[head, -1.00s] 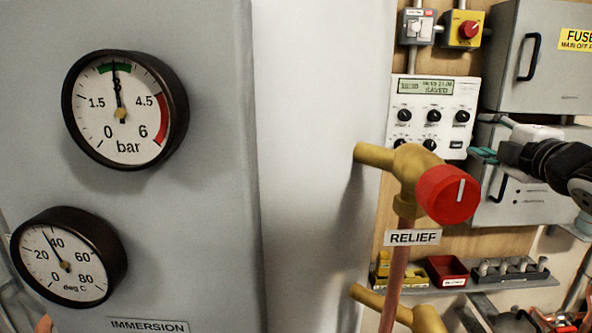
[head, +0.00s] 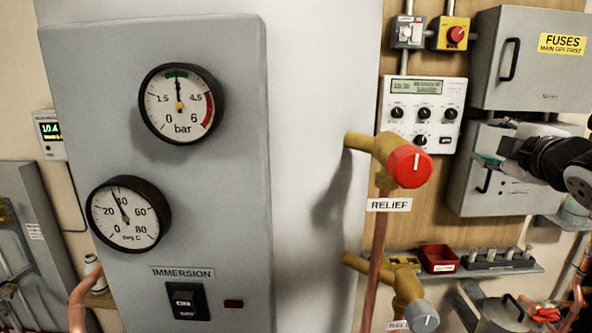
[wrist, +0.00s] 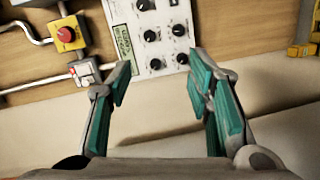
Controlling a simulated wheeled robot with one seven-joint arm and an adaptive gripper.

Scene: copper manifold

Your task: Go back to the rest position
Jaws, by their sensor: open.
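My gripper (head: 496,160) is at the right of the head view, in front of the grey fuse boxes. In the wrist view my gripper (wrist: 158,85) has its two teal-padded fingers wide apart with nothing between them. Beyond the fingertips is the white control panel (wrist: 152,28) with black knobs; this panel also shows in the head view (head: 421,114). The fingers appear apart from the panel. No rest position is marked in either view.
The relief valve (head: 409,166) with its red knob juts out left of my gripper. The fuse box (head: 540,75) is behind and above it. A shelf (head: 530,268) with a red tray (head: 440,258) is below. The grey gauge cabinet (head: 235,220) fills the left.

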